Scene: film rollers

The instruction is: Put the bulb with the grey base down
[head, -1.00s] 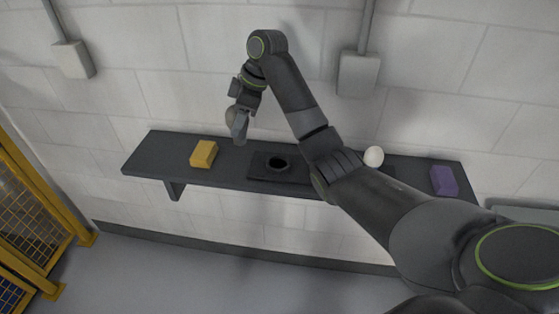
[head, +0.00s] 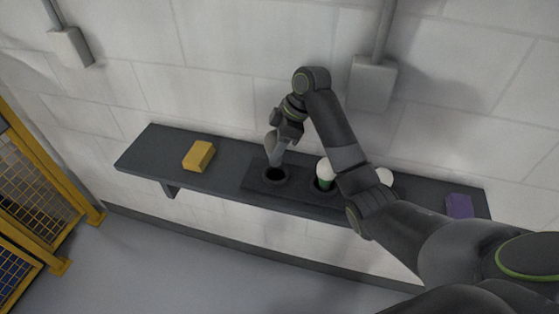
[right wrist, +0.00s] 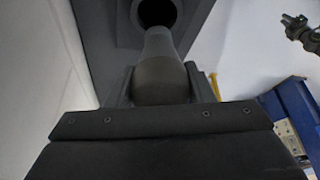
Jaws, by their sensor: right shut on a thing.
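My right gripper (head: 276,150) is shut on the bulb with the grey base (head: 277,157) above the shelf. In the right wrist view, the bulb (right wrist: 160,80) sits between the fingers, its narrow grey end pointing at a dark round hole (right wrist: 157,12). In the head view, it is just above the empty left socket (head: 276,175) of a dark holder (head: 300,191). Whether the base touches the socket I cannot tell. What looks like my left gripper (right wrist: 298,28) shows small at the right wrist view's upper right; its jaws are unclear.
A white bulb with a green base (head: 325,171) stands in the holder's right socket. Another white bulb (head: 385,177) is partly behind my arm. A yellow block (head: 199,156) and a purple block (head: 458,206) rest on the dark shelf (head: 145,150). The wall is close behind.

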